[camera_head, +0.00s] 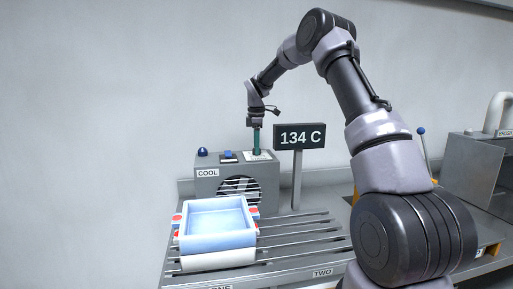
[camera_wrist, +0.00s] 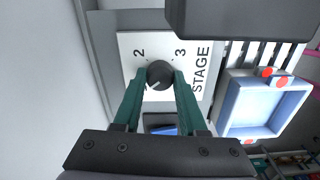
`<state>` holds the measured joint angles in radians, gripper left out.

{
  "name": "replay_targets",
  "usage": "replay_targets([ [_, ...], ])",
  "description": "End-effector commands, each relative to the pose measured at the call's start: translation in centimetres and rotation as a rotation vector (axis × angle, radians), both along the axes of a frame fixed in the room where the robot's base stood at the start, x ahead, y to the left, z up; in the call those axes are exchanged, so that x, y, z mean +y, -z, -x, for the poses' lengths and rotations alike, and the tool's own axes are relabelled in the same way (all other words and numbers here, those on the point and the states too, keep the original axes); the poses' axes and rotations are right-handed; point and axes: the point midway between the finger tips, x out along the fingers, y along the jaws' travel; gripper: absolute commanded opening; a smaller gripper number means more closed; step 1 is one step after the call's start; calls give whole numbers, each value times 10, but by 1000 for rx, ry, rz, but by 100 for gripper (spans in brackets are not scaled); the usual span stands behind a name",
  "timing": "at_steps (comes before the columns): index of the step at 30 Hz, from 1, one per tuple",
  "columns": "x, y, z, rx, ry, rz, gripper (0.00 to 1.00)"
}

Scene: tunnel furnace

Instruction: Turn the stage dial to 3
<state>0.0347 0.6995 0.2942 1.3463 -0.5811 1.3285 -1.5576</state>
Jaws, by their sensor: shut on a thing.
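The stage dial (camera_wrist: 159,73) is a dark round knob on a white plate (camera_wrist: 128,42) marked STAGE. A light pointer mark on it seems to point to the lower left in the wrist view, away from the 3. The numbers 2 and 3 show above the dial to its left and right; any other numbers are hidden behind my fingers. My gripper (camera_wrist: 159,80) is shut on the dial with one green finger on each side. In the head view my gripper (camera_head: 256,140) reaches down onto the top of the grey COOL box (camera_head: 208,184); the dial is hidden there.
A blue-and-white tray (camera_head: 217,241) stands on the slatted rails (camera_head: 290,244) before the COOL box. A sign reading 134 C (camera_head: 300,137) stands right of my gripper. A blue button (camera_head: 203,152) and a blue switch (camera_head: 229,156) sit on the box top.

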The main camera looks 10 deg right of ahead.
Motion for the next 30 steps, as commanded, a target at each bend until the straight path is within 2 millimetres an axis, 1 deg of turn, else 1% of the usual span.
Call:
replay_targets([
  [8,0,0,0,-1,223,0,0],
  [30,0,-1,0,-2,928,0,0],
])
